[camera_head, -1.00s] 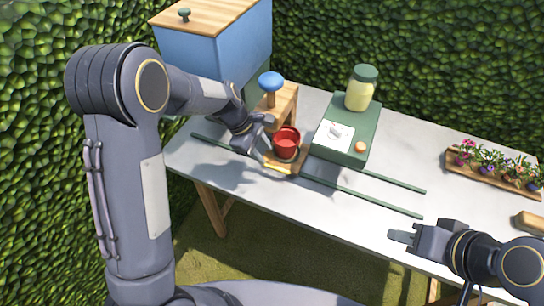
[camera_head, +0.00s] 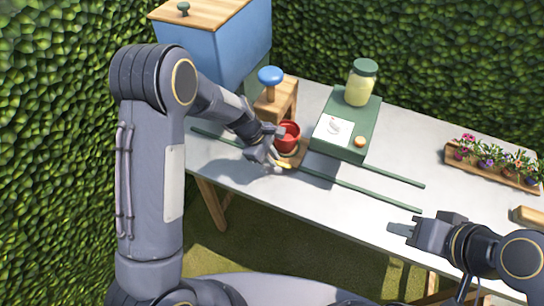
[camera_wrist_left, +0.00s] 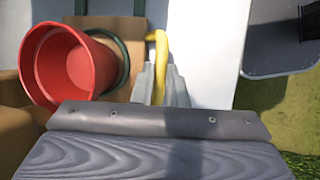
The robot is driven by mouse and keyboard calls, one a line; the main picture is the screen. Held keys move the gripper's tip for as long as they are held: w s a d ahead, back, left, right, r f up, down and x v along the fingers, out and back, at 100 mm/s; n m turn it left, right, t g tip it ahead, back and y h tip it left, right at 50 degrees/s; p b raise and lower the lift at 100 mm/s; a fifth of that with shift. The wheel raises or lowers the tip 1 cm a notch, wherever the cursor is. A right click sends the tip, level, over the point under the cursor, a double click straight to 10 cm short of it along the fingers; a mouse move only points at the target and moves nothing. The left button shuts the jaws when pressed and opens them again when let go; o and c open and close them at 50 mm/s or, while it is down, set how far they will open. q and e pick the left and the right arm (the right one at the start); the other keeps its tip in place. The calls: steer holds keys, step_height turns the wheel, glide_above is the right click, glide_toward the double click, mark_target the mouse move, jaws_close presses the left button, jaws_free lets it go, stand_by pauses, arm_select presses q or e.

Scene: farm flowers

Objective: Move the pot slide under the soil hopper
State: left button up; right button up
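The pot slide (camera_head: 296,159) is a small wooden carriage on two green rails, with a red pot (camera_head: 290,137) upright on it. It also shows in the left wrist view (camera_wrist_left: 120,30), with the red pot (camera_wrist_left: 68,65) at left and a yellow handle (camera_wrist_left: 160,45). My left gripper (camera_head: 275,160) is at the slide's front; its fingers lie close on both sides of the handle in the wrist view. The soil hopper appears to be the blue box (camera_head: 200,52) with a wooden lid, at the back left. My right gripper (camera_head: 400,229) hangs over the table's front; its finger gap is unclear.
A wooden stand with a blue knob (camera_head: 271,75) is behind the pot. A flower tray (camera_head: 455,164) is at right. Hedges enclose the table.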

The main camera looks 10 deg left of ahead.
arm_select(q)
jaws_close()
steer(key=w+a, duration=0.1)
steer(key=a, duration=0.5)
steer(key=w+a+b, duration=0.1)
steer(key=w+a, duration=0.1)
steer(key=a, duration=0.4)
steer(key=w+a, duration=0.2)
steer(key=a, duration=0.4)
steer(key=shift+w+b, duration=0.1)
steer(key=shift+b, duration=0.2)
steer(key=o, duration=0.7)
jaws_free()
steer(key=shift+r, duration=0.1)
steer(key=b+v, duration=0.1)
steer(key=v, duration=0.6)
steer(key=shift+a+r, duration=0.1)
steer(key=shift+r, duration=0.25)
